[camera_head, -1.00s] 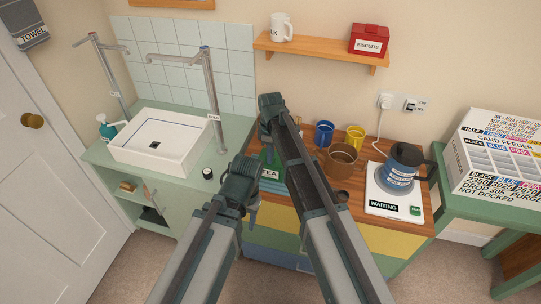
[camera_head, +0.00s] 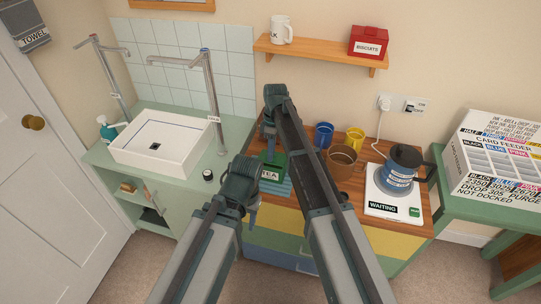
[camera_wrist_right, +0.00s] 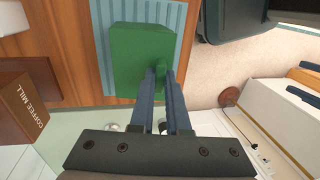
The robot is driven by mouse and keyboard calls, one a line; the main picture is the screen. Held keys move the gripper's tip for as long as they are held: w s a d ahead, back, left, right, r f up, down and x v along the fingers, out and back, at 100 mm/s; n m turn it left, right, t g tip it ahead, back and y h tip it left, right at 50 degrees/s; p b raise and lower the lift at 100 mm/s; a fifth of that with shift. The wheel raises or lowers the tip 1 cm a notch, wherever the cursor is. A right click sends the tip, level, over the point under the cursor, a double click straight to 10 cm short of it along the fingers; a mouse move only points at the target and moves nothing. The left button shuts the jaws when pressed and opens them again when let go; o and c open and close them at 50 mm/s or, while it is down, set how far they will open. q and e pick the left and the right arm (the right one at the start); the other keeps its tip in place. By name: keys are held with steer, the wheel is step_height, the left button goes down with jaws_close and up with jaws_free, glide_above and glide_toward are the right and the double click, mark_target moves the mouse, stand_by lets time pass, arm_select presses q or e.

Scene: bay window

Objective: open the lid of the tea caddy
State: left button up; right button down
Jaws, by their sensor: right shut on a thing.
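The green tea caddy (camera_head: 279,172) with its white TEA label stands on a blue striped mat (camera_head: 282,190) on the wooden counter. My right gripper (camera_head: 267,150) reaches down over it from behind. In the right wrist view its fingers (camera_wrist_right: 161,76) are shut on a small green knob (camera_wrist_right: 161,68) at the edge of the caddy's green face (camera_wrist_right: 138,45). I cannot tell how far the lid is raised. My left gripper (camera_head: 253,212) hangs in front of the counter, to the lower left of the caddy, apart from it. Its jaw state is unclear.
A kettle (camera_head: 402,168) sits on a white base (camera_head: 378,205) farther right. The sink (camera_head: 160,142) is left. A shelf (camera_head: 320,51) hangs above.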

steer(key=shift+w+d+r+g+y, duration=0.1)
steer(key=shift+w+r+g+y, duration=0.1)
steer(key=shift+w+g, duration=0.3)
steer(key=shift+w+d+r+g+y, duration=0.1)
steer(key=shift+w+r+g, duration=0.05)
steer(key=shift+w+g, duration=0.3)
steer(key=shift+r+g+b, duration=0.25)
steer(key=shift+g+b, duration=0.2)
steer(key=shift+g, duration=0.1)
steer(key=shift+s+r, duration=0.1)
steer(key=shift+s, duration=0.05)
steer(key=c, duration=0.9)
jaws_free()
steer(key=shift+r, duration=0.1)
steer(key=shift+d+p+v, duration=0.15)
steer(key=shift+p+v, duration=2.9)
steer(key=shift+v, duration=0.35)
steer(key=shift+d+p+v, duration=0.15)
steer(key=shift+p+v, duration=2.9)
steer(key=shift+v, duration=0.35)
